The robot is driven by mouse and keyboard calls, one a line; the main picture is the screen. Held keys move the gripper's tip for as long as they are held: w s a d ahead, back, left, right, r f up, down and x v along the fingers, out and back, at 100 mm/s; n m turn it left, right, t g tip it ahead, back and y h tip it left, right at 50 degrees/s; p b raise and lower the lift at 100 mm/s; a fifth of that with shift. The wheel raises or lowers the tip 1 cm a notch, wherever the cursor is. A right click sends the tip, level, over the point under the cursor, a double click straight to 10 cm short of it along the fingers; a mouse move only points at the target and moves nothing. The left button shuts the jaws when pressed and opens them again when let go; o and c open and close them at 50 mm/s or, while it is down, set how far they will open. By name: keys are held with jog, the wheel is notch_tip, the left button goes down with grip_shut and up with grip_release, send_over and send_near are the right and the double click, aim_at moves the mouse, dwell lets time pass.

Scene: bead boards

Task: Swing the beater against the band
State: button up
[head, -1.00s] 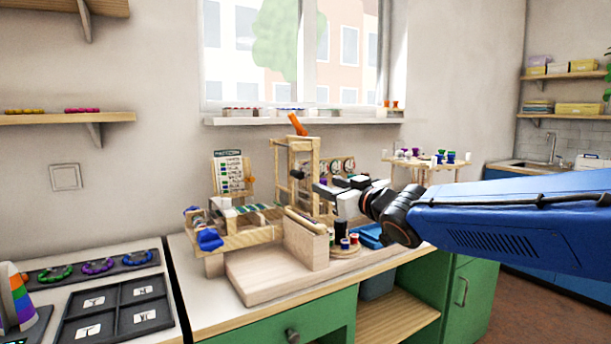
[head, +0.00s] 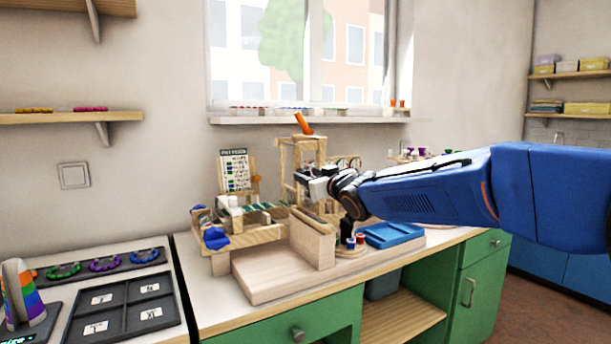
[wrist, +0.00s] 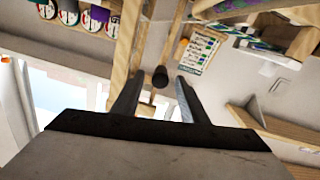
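The loom (head: 245,236) stands on the counter, with a light wooden upright frame (head: 320,150) at its right; I take this frame for the beater. A dark round knob (wrist: 160,77) shows in the wrist view, near the frame's wood. My gripper (head: 298,177) is at the frame in the head view. In the wrist view its two fingers (wrist: 157,97) are apart, with the knob in the gap just beyond the tips; I see no contact. The striped band (head: 262,213) runs across the loom left of the frame. My gripper partly hides the frame's lower part.
A pattern card (head: 235,168) stands behind the loom. A blue tray (head: 392,235) and thread spools (head: 357,239) are right of it, below my arm. A pale wooden block (head: 312,243) stands in front. The window sill (head: 350,119) runs behind.

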jog(key=shift+x, duration=1.25)
grip_shut()
jog(key=shift+s+a+r+m, duration=0.15)
jog(key=shift+s+a+m, duration=0.3)
jog(key=shift+m, duration=0.5)
jog(key=shift+s+a+r+m, duration=0.1)
jog(key=shift+s+a+m, duration=0.15)
jog(key=shift+a+m, duration=0.55)
jog(key=shift+d, duration=0.15)
